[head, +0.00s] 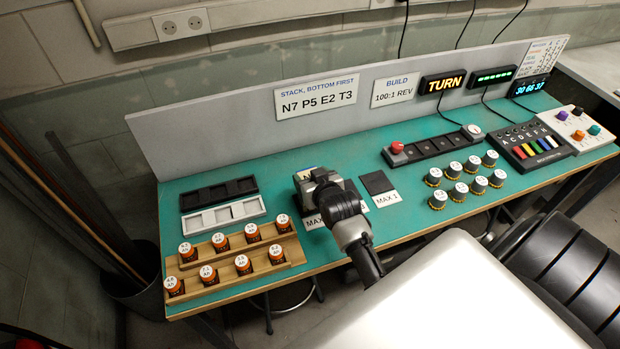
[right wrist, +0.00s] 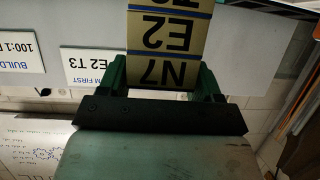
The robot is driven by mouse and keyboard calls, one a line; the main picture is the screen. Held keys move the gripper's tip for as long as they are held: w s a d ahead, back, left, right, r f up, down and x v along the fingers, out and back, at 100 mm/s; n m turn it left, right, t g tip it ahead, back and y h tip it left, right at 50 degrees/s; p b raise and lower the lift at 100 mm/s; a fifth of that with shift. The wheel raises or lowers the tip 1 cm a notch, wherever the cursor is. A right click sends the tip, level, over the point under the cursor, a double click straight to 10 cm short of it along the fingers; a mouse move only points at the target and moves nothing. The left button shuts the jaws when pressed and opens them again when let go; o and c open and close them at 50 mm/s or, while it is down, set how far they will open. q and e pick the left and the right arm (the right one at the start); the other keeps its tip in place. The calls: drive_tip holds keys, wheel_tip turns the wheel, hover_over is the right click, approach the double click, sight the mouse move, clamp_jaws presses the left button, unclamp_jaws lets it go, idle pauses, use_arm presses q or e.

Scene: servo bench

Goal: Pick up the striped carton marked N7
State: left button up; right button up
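The carton marked N7 (right wrist: 163,72) shows upside down in the right wrist view, tan with a dark blue stripe. It lies between the green fingers of my right gripper (right wrist: 164,78), close to both; contact is unclear. A carton marked E2 (right wrist: 168,38) adjoins it, and part of a third marked carton (right wrist: 172,4) shows at the top edge. In the head view my right gripper (head: 320,185) is over the middle of the bench and hides most of the cartons; only a pale bit with a letter (head: 308,173) shows behind it. My left gripper is out of view.
The green bench (head: 285,158) has a grey back panel with a sign reading N7 P5 E2 T3 (head: 316,96). Left stand trays (head: 220,193) and a wooden rack of orange jars (head: 235,262).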

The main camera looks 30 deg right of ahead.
drive_tip(key=c, duration=0.5)
